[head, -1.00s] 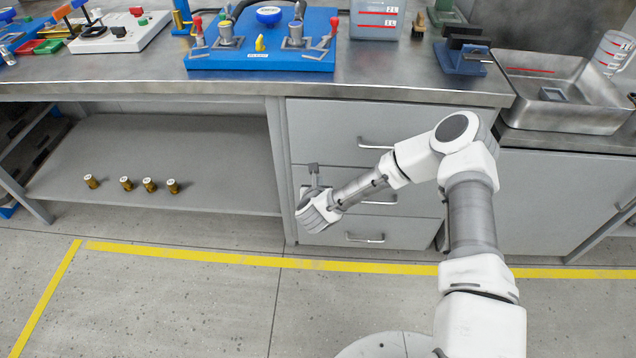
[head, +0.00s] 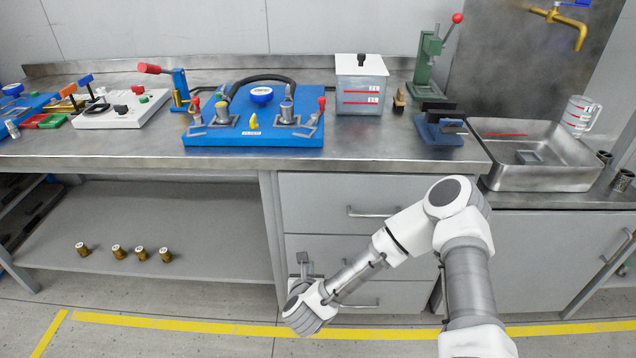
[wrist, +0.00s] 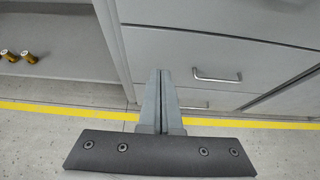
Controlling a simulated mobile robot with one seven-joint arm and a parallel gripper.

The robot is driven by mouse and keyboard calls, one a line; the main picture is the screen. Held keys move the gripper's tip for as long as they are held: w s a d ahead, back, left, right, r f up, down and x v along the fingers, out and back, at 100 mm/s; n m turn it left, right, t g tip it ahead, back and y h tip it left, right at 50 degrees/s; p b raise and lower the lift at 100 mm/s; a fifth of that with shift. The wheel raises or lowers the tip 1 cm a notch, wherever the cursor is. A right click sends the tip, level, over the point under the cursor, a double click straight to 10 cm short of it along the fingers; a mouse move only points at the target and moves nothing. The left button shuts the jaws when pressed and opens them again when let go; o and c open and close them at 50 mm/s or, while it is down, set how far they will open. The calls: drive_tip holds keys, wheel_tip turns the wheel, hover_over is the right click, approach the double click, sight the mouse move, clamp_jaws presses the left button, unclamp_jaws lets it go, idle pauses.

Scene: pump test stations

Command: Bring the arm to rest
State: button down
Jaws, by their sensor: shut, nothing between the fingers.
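My gripper (wrist: 161,75) is in the middle of the wrist view, its two grey fingers together with nothing between them. In the head view my gripper (head: 303,258) is partly hidden behind my white wrist and hangs low in front of the grey drawer unit (head: 420,187). It is below the bench top and clear of the handles, as far as the pictures show.
Several brass parts (head: 117,251) stand on the lower shelf (head: 180,215). Yellow tape (head: 200,325) crosses the open floor.

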wheel_tip(320, 180, up, 9)
drive_tip(key=w+n+g+y, duration=0.1)
drive_tip(key=w+n+y, duration=0.25)
drive_tip(key=n, duration=0.85)
drive_tip(key=s+d+r+n+g, duration=0.1)
drive_tip(key=s+d+r+n, duration=0.15)
drive_tip(key=r+n, duration=0.25)
drive_tip(key=s+d+r+n+g+h, duration=0.1)
drive_tip(key=s+d+r+n, duration=0.15)
drive_tip(key=r+n, duration=0.2)
drive_tip(key=s+d+r+n+g, duration=0.1)
drive_tip(key=s+d+r+n, duration=0.15)
drive_tip(key=r+n, duration=0.3)
drive_tip(key=s+d+r+n+g+h, duration=0.1)
drive_tip(key=s+d+r+n, duration=0.5)
drive_tip(key=s, duration=0.5)
drive_tip(key=s+d+r+n+g+h, duration=0.1)
drive_tip(key=s+d+r+n+h, duration=0.15)
drive_tip(key=s+d+r, duration=0.6)
drive_tip(key=s+a+r+p, duration=0.1)
drive_tip(key=r+p, duration=0.7)
drive_tip(key=p, duration=0.1)
drive_tip(key=s+a+r+y+p, duration=0.1)
drive_tip(key=a+r+p, duration=0.1)
drive_tip(key=r+p, duration=0.6)
drive_tip(key=shift+a+r+p, duration=0.3)
drive_tip(key=shift+p, duration=0.55)
